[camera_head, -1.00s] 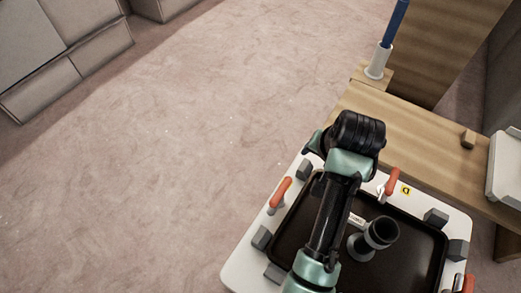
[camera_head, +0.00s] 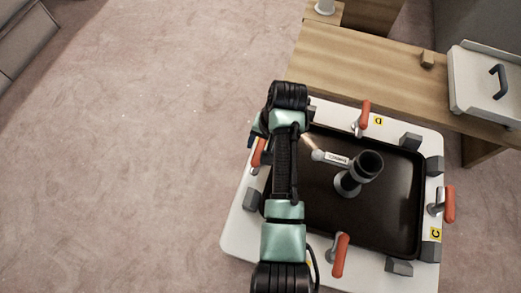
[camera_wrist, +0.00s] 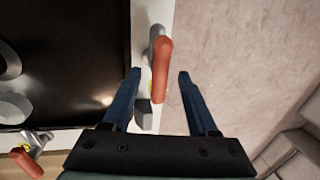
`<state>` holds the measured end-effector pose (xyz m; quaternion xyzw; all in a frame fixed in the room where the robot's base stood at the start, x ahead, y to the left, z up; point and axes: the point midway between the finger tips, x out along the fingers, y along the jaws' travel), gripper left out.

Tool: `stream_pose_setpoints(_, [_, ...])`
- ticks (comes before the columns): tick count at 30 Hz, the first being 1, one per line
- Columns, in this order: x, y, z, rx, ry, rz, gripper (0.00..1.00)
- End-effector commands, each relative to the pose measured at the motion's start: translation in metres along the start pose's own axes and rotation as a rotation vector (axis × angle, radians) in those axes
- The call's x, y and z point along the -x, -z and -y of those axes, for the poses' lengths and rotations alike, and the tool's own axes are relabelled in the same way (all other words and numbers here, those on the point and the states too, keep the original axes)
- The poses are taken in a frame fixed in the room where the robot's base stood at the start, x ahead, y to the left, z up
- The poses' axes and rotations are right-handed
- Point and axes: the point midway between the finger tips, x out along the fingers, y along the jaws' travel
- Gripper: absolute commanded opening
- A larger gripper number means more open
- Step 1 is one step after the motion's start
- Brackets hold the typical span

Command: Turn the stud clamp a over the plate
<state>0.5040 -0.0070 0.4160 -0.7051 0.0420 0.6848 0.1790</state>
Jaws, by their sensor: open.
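A clamp with an orange-red handle (camera_head: 258,152) stands on the left rim of the white frame, partly hidden by my arm. Its letter cannot be read, so I cannot confirm it is clamp a. In the wrist view, its handle (camera_wrist: 161,72) lies along the white rim, beside the dark plate (camera_wrist: 65,60) and not across it. My gripper (camera_wrist: 160,74) is open, with one blue finger on each side of the handle. I see no clear contact. The dark plate (camera_head: 390,215) lies inside the white frame, with a grey cylindrical fitting (camera_head: 350,184) on it.
Other orange-handled clamps stand at the top, marked D (camera_head: 364,115), at the right, marked C (camera_head: 448,204), and at the bottom (camera_head: 340,255). Grey blocks line the plate. Open carpet lies left.

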Motion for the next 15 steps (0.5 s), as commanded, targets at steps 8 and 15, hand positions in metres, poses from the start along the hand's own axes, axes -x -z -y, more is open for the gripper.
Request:
stream_pose_setpoints(8, [-0.0196,0.0004,0.0005,0.001,0.0,-0.001,0.59])
stream_pose_setpoints(15, [-0.0191,0.0005,0.0006,0.001,0.0,-0.002,0.59])
